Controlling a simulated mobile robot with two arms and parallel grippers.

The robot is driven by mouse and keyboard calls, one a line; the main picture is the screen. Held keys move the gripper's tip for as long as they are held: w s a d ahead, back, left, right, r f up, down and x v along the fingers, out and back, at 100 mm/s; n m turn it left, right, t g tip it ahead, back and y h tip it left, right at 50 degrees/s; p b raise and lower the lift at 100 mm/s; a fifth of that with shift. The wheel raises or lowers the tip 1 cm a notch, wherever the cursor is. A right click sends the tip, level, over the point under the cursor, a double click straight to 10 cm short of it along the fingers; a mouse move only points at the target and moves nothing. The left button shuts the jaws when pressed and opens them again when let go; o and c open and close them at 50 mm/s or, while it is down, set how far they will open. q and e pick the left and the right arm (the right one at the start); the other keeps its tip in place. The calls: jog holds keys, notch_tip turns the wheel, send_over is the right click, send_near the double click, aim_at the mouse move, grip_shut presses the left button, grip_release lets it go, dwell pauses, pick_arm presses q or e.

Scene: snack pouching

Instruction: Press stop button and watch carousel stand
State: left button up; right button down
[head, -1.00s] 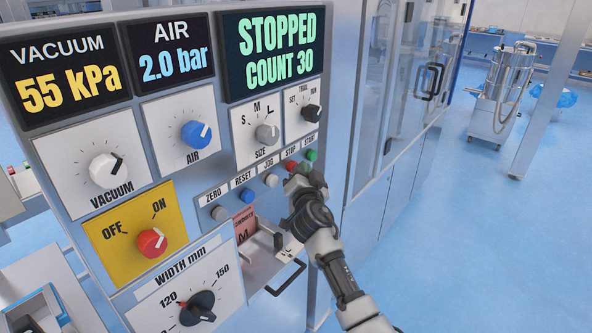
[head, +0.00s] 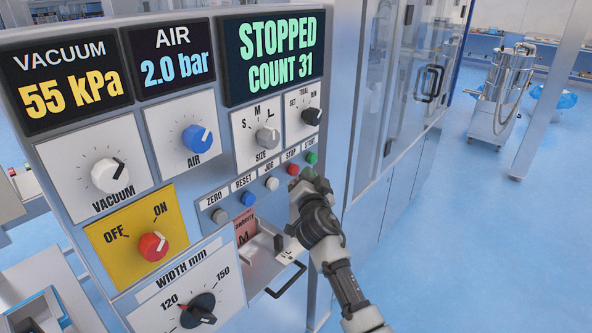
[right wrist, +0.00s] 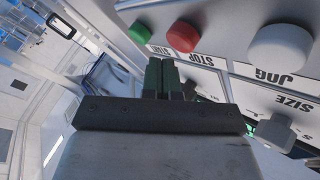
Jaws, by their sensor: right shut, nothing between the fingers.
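The control panel's display (head: 273,56) reads STOPPED, COUNT 31. The red stop button (head: 293,169) is on the panel's button row, and it also shows in the right wrist view (right wrist: 183,36). The green start button (head: 311,158) is to its right. My right gripper (head: 306,178) is just in front of the row, below the red and green buttons. In the right wrist view the fingers (right wrist: 161,68) are shut and empty, with a gap seen between them and the red button. Whether they touch anything is unclear in the head view. The carousel cannot be made out. My left gripper is out of view.
The panel carries several knobs, including the red OFF/ON knob (head: 152,246) on a yellow plate and the width dial (head: 198,310). A drawer-like tray with a dark handle (head: 286,280) sticks out below the buttons. Open blue floor lies to the right.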

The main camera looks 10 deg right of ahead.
jog(key=s+d+p, duration=0.1)
jog(key=s, duration=0.1)
jog(key=s+d+p, duration=0.1)
jog(key=s+d, duration=0.1)
jog(key=shift+d, duration=0.1)
dwell(0.5)
dwell(0.4)
